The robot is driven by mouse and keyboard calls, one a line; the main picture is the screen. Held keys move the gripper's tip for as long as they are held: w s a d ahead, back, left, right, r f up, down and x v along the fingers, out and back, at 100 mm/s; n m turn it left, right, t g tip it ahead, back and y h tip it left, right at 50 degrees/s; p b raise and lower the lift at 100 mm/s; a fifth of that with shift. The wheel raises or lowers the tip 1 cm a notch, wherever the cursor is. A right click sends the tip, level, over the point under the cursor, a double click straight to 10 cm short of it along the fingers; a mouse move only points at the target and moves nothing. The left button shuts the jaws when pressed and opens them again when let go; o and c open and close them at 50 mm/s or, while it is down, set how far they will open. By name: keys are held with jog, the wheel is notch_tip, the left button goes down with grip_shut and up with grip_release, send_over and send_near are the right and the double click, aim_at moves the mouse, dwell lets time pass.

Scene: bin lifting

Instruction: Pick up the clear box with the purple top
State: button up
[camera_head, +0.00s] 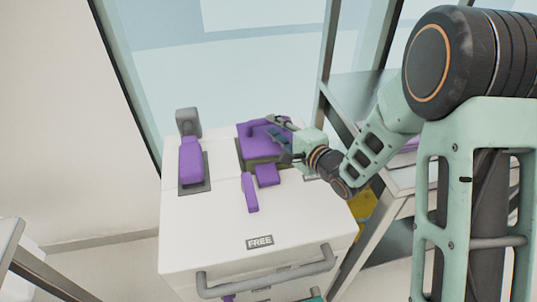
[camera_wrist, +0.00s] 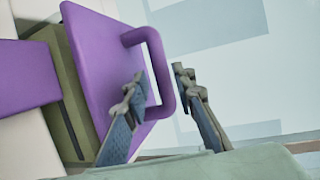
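The box has a purple top (camera_head: 256,149) with a loop handle, and its body below looks dark olive rather than clear. It sits at the back right of the white cabinet top. The purple lid also fills the left half of the wrist view (camera_wrist: 95,60), with its handle (camera_wrist: 158,68) standing up on the right. My gripper (camera_head: 272,125) is at the box's right side. In the wrist view my gripper (camera_wrist: 160,76) is open, with one finger on each side of the handle bar. I see no clear grip on the handle. Part of the box is hidden behind the fingers.
A purple object (camera_head: 191,162) lies on a dark base at the left, by a grey block (camera_head: 188,122). Two purple pieces (camera_head: 250,192) (camera_head: 267,175) lie in front of the box. The white cabinet (camera_head: 210,235) has a grey handle (camera_head: 265,280). A shelf rack (camera_head: 352,95) stands at right.

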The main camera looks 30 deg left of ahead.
aim_at(268, 123)
jog(key=x, duration=0.4)
jog(key=shift+a, duration=0.3)
jog(key=shift+w+r, duration=0.1)
grip_shut()
jog(key=shift+r, duration=0.2)
